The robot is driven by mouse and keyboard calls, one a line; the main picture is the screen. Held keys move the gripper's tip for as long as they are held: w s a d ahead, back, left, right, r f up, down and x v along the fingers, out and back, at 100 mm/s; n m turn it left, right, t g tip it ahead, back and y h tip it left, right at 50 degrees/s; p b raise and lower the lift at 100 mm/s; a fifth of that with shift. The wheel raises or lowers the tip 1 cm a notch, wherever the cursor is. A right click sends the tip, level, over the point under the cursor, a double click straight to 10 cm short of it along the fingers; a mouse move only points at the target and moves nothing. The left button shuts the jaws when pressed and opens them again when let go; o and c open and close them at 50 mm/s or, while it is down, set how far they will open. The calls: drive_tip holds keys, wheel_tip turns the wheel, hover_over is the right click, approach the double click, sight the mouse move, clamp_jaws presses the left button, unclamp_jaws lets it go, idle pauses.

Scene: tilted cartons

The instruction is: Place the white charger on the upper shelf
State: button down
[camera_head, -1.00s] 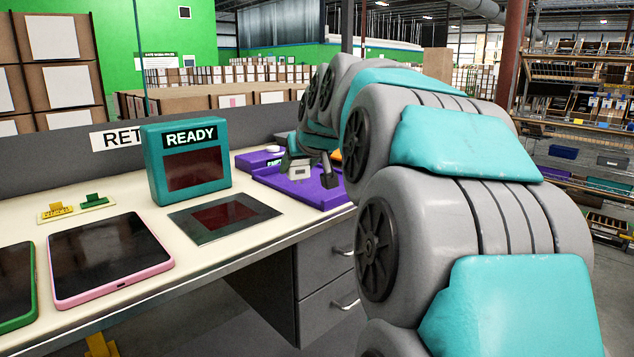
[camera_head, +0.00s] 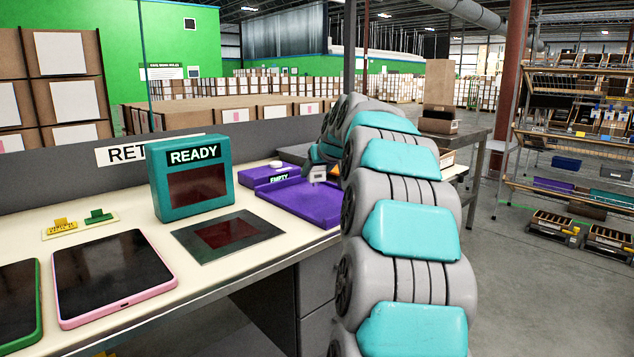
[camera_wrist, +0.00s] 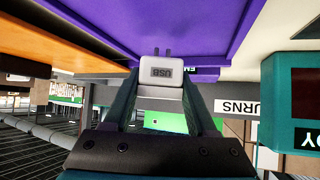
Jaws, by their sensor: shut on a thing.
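A small white charger with "USB" on its face (camera_wrist: 161,72) is held between the two fingers of my gripper (camera_wrist: 163,95) in the wrist view. Its two prongs point away from the gripper, toward the purple tray (camera_wrist: 110,18). In the head view the charger (camera_head: 318,173) shows small at the far end of my arm, beside the purple tray (camera_head: 300,203); most of my gripper is hidden by the arm. A rack with several shelves (camera_head: 575,137) stands at the right; I cannot tell whether one of these is the upper shelf.
On the bench (camera_head: 130,222) stand a teal "READY" box (camera_head: 191,176), a dark flat pad (camera_head: 228,236), a pink-edged tablet (camera_head: 112,278) and small yellow (camera_head: 62,228) and green (camera_head: 98,217) pieces. The floor before the rack (camera_head: 510,270) is clear.

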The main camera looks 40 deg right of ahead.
sight(319, 181)
drive_tip(key=shift+w+d, duration=0.35)
drive_tip(key=shift+d, duration=0.1)
drive_tip(key=shift+f, duration=1.8)
drive_tip(key=shift+f, duration=0.2)
drive_tip(key=shift+c, duration=1)
unclamp_jaws()
drive_tip(key=shift+r, duration=0.1)
